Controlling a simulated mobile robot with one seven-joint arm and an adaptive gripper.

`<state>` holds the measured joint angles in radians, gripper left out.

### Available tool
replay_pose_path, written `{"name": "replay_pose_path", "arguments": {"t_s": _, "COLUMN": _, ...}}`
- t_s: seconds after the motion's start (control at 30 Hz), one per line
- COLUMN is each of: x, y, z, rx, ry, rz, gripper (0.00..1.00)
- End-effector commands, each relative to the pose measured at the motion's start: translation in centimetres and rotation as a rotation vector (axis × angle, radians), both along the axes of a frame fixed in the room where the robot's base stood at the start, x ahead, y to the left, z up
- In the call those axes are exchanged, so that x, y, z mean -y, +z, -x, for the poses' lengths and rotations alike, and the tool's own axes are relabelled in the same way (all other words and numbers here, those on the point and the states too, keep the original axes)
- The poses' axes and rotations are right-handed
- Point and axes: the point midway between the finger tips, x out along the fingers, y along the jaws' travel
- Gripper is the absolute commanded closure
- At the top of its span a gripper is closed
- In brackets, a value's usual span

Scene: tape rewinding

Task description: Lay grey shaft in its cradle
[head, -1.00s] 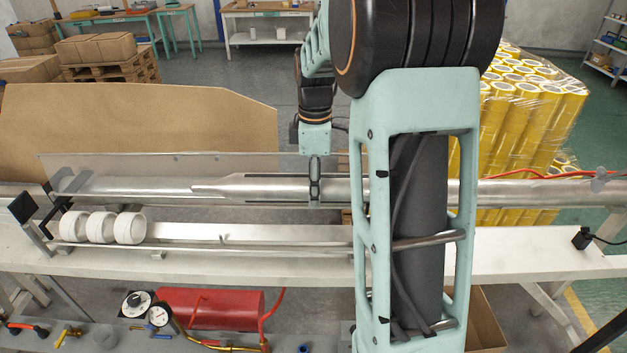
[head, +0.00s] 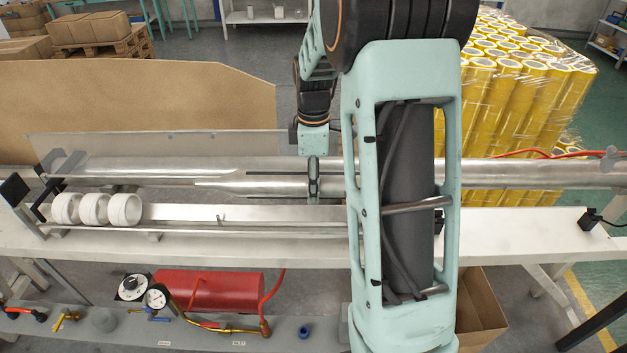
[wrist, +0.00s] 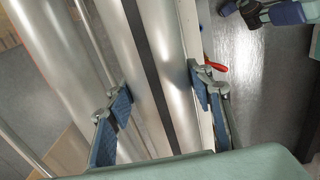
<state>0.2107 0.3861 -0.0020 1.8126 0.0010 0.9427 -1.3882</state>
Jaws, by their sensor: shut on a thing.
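The grey shaft (head: 270,185) is a long silver bar with a narrower left end, lying level across the machine in the head view. My gripper (head: 313,186) comes down from above and is shut around it. In the wrist view my gripper (wrist: 158,97) has blue-padded fingers on both sides of the shaft (wrist: 178,75); a dark stripe runs along it. Behind it lies a parallel silver roller (head: 150,168). A grey bracket (head: 68,163) stands at the machine's left end. I cannot clearly make out the cradle; my arm hides the middle right.
Several white rings (head: 95,209) sit on a thin rod at the front left, above the white bench (head: 280,245). A clear panel (head: 200,143) stands behind the roller. A red tank (head: 210,290) is below. Wrapped yellow rolls (head: 520,110) stand behind at right.

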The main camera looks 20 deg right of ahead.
Motion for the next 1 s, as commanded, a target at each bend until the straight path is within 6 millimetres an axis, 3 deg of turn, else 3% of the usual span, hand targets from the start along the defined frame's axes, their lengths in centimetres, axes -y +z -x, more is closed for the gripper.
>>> {"name": "replay_pose_path", "arguments": {"t_s": 0.7, "x": 0.1, "y": -5.4, "z": -0.1, "rx": 0.004, "ry": -0.001, "rz": 0.001, "gripper": 0.96}}
{"name": "replay_pose_path", "arguments": {"t_s": 1.0, "x": 0.1, "y": -6.6, "z": -0.1, "rx": 0.004, "ry": -0.001, "rz": 0.001, "gripper": 0.96}}
